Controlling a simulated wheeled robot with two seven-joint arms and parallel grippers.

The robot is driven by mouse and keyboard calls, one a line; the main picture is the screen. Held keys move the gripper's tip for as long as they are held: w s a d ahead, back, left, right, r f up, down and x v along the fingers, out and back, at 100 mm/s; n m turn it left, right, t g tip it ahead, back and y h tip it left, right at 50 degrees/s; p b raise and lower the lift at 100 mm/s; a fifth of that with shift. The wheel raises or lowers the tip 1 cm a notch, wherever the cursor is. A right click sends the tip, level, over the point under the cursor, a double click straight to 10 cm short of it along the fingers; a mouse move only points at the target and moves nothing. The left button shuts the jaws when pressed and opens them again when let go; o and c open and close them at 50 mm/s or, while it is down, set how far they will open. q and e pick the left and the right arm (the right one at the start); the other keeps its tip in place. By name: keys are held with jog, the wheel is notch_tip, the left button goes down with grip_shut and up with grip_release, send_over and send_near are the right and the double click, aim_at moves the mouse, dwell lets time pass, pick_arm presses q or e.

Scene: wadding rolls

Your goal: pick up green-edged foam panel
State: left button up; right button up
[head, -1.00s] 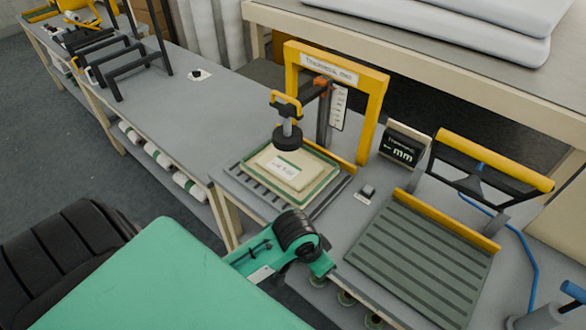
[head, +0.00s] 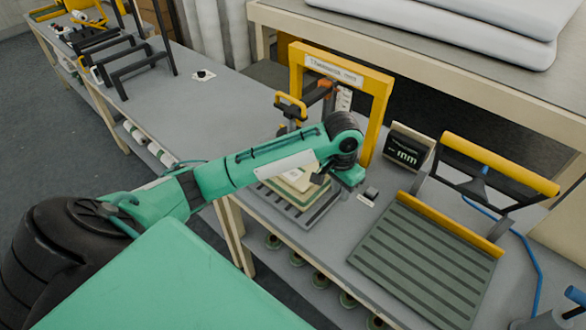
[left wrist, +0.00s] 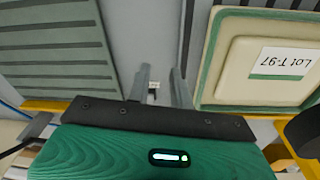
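The green-edged foam panel (head: 297,183) is cream with a green border. It lies on the slatted plate under the yellow thickness gauge, partly hidden by my left arm in the head view. In the left wrist view the panel (left wrist: 226,72) is at the right, with its white "Lot T-97" label. My left gripper (head: 320,180) is by the panel's right side in the head view. In the left wrist view its two fingers (left wrist: 160,80) are apart with nothing between them, to the left of the panel. My right gripper does not show.
The yellow gauge frame (head: 377,97) stands over the panel. A small dark-topped block (head: 371,193) and an mm display (head: 405,151) are to the right. A grooved green plate (head: 425,245) with a yellow-handled bar (head: 500,163) fills the bench's right part.

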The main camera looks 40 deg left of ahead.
pick_arm(q)
notch_tip(320, 180, up, 8)
jog(key=n, duration=0.2)
send_over(325, 184)
jog(key=shift+g+y, duration=0.3)
jog(key=shift+y, duration=0.1)
jog(key=f, duration=0.3)
jog(key=f+p, duration=0.1)
jog(key=f, duration=0.4)
jog(key=shift+w+a+f+p, duration=0.15)
jog(key=shift+w+f+p, duration=0.15)
jog(key=shift+f, duration=0.1)
jog(key=f+p, duration=0.1)
jog(key=f, duration=0.3)
jog(key=shift+s+p, duration=0.4)
jog(key=shift+f, duration=0.6)
grip_shut()
